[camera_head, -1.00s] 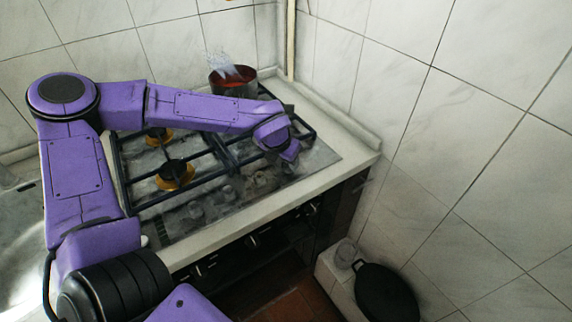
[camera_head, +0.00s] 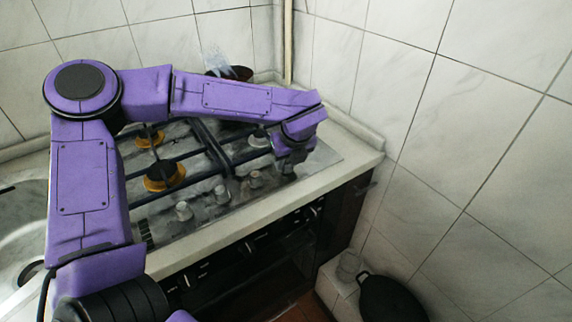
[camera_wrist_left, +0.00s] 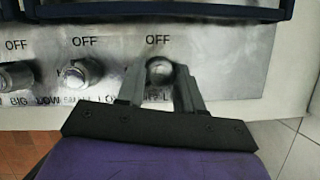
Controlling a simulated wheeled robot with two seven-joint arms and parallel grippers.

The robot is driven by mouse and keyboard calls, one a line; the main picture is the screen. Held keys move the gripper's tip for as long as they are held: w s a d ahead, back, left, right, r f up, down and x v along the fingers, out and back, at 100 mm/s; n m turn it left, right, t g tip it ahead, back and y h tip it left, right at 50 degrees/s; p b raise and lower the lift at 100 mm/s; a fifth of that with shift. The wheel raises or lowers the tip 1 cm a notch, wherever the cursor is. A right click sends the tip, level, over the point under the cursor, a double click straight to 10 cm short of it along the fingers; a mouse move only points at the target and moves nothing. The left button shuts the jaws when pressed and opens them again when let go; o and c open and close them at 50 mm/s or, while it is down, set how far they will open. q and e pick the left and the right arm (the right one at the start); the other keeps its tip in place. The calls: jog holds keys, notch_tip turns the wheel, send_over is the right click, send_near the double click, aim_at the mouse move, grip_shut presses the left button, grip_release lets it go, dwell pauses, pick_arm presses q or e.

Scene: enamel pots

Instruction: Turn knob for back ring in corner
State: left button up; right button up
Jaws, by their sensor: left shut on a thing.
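The gas hob (camera_head: 210,218) has a row of grey knobs along its front edge. In the left wrist view, my left gripper (camera_wrist_left: 160,88) has its two fingers closed around the rightmost visible knob (camera_wrist_left: 160,70), under an "OFF" label. Two other knobs, the middle one (camera_wrist_left: 80,73) and the left one (camera_wrist_left: 16,76), stand free to its left. In the head view my left gripper (camera_head: 290,157) is low over the right end of the knob row, and its fingers are hard to make out. My right gripper is not in view.
Black grates (camera_head: 214,146) and burners with yellow rings (camera_head: 163,175) lie left of my gripper. Tiled walls (camera_head: 420,120) close off the back and right.

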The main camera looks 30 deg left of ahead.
pick_arm(q)
jog(key=n+b, duration=0.1)
jog(key=n, duration=0.1)
jog(key=n+g+b, duration=0.1)
jog(key=n+b, duration=0.1)
jog(key=n+g+y+b, duration=0.1)
jog(key=n, duration=0.1)
jog(key=shift+w, duration=0.3)
jog(key=n+g+b, duration=0.1)
jog(key=n+b, duration=0.1)
jog(key=n, duration=0.1)
jog(key=shift+r+n+g+b, duration=0.1)
jog(key=shift+n+g+b, duration=0.4)
jog(key=shift+n+b, duration=0.35)
jog(key=shift+n+h, duration=0.25)
jog(key=shift+h, duration=0.05)
jog(key=o, duration=1)
jog(key=p+v, duration=0.1)
jog(key=v, duration=0.9)
jog(key=shift+w+r, duration=0.15)
jog(key=shift+r, duration=0.05)
